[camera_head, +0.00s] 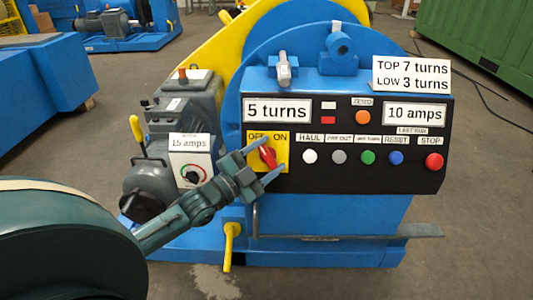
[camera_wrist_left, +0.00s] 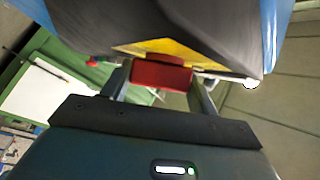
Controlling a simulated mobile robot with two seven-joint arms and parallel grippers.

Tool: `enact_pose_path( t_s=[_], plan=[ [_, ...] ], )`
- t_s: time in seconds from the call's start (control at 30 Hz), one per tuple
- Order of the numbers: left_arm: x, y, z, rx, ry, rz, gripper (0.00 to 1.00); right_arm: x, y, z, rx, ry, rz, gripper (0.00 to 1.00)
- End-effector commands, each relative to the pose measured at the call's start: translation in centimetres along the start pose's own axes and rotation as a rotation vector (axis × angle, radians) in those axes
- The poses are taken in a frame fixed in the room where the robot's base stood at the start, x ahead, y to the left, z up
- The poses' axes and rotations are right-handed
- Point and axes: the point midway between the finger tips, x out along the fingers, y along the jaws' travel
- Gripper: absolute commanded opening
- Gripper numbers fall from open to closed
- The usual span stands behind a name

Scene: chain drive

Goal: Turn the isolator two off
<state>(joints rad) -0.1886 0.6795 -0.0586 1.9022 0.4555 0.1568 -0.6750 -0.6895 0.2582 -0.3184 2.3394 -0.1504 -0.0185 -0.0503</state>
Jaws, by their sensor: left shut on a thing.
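The isolator is a red rotary handle (camera_head: 267,154) on a yellow plate (camera_head: 252,138) marked OFF at left and ON at right, on the black control panel. The handle leans, its top a little toward the OFF side. My left gripper (camera_head: 274,158) reaches in from the lower left, with a finger on each side of the handle, shut on it. In the left wrist view the red handle (camera_wrist_left: 161,74) sits between the fingers (camera_wrist_left: 160,88), before the yellow plate (camera_wrist_left: 160,47). No number for the isolator is readable. My right gripper is not in view.
A row of buttons, ending in a red stop button (camera_head: 434,161), lies right of the isolator. A dial box (camera_head: 190,172) with a 15 amps sign stands left. A yellow lever (camera_head: 230,240) hangs below the panel. A metal bar (camera_head: 350,235) runs along the front.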

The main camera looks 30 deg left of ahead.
Motion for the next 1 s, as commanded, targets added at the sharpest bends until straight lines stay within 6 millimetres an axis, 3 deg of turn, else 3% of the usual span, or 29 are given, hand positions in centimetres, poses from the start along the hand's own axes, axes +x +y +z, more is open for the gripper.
enact_pose_path(
  t_s=[0.4,0.93,0.97,1.0],
  plan=[
    [0.02,0.12,-0.01,-0.105,-0.001,-0.173,0.36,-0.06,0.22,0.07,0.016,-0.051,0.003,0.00],
    [0.01,0.12,0.03,-0.118,-0.001,-0.197,0.36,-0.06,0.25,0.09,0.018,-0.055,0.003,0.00],
    [0.01,0.12,0.03,-0.118,-0.001,-0.197,0.61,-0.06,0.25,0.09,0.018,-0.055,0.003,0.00],
    [0.01,0.12,0.03,-0.118,0.000,-0.197,0.64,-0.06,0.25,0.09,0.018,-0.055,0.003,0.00]
  ],
)
